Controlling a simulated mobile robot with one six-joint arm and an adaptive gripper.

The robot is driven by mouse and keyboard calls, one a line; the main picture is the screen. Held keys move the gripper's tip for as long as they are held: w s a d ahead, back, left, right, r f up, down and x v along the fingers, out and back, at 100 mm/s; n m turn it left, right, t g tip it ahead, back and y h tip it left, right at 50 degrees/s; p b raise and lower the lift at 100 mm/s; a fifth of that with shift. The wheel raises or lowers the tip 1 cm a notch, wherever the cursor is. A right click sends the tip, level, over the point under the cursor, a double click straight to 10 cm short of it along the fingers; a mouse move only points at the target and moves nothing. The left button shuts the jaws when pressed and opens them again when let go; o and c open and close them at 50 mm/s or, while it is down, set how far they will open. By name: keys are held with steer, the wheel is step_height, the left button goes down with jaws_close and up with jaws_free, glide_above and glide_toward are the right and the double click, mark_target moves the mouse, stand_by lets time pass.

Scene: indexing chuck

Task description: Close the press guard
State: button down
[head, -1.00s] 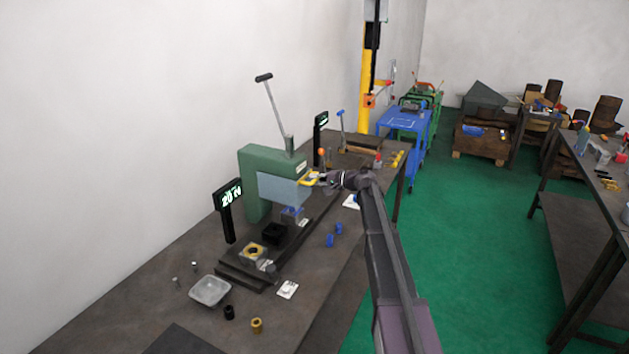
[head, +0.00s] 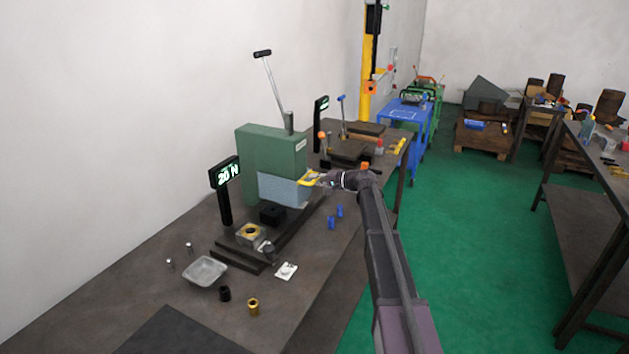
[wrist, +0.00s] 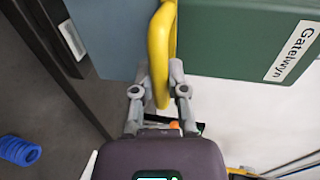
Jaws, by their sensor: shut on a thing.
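The green press (head: 262,148) stands on the bench with a lever on top. Its guard is a translucent blue-grey panel (head: 280,191) hanging at the front, below the green head, with a gap between its lower edge and the base. A yellow handle (head: 308,181) sits on the guard's right side. My gripper (head: 320,178) is shut on this handle. In the wrist view, the fingers (wrist: 159,91) lie on both sides of the yellow handle (wrist: 158,50), beside the guard panel (wrist: 108,35) and the green head (wrist: 225,40).
The press's dark base (head: 236,258) carries a fixture with a brass ring (head: 250,230). A force display (head: 225,174) stands to the left. A clear tray (head: 205,271), a black bush (head: 225,293), a brass bush (head: 253,306) and blue parts (head: 332,221) lie on the bench.

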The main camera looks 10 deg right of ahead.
steer(key=shift+s+f+b, duration=0.1)
steer(key=shift+f+b, duration=0.45)
steer(key=shift+f, duration=0.25)
steer(key=c, duration=1.1)
jaws_free()
steer(key=o, duration=0.5)
steer(key=shift+f, duration=0.15)
steer(key=shift+c, duration=0.2)
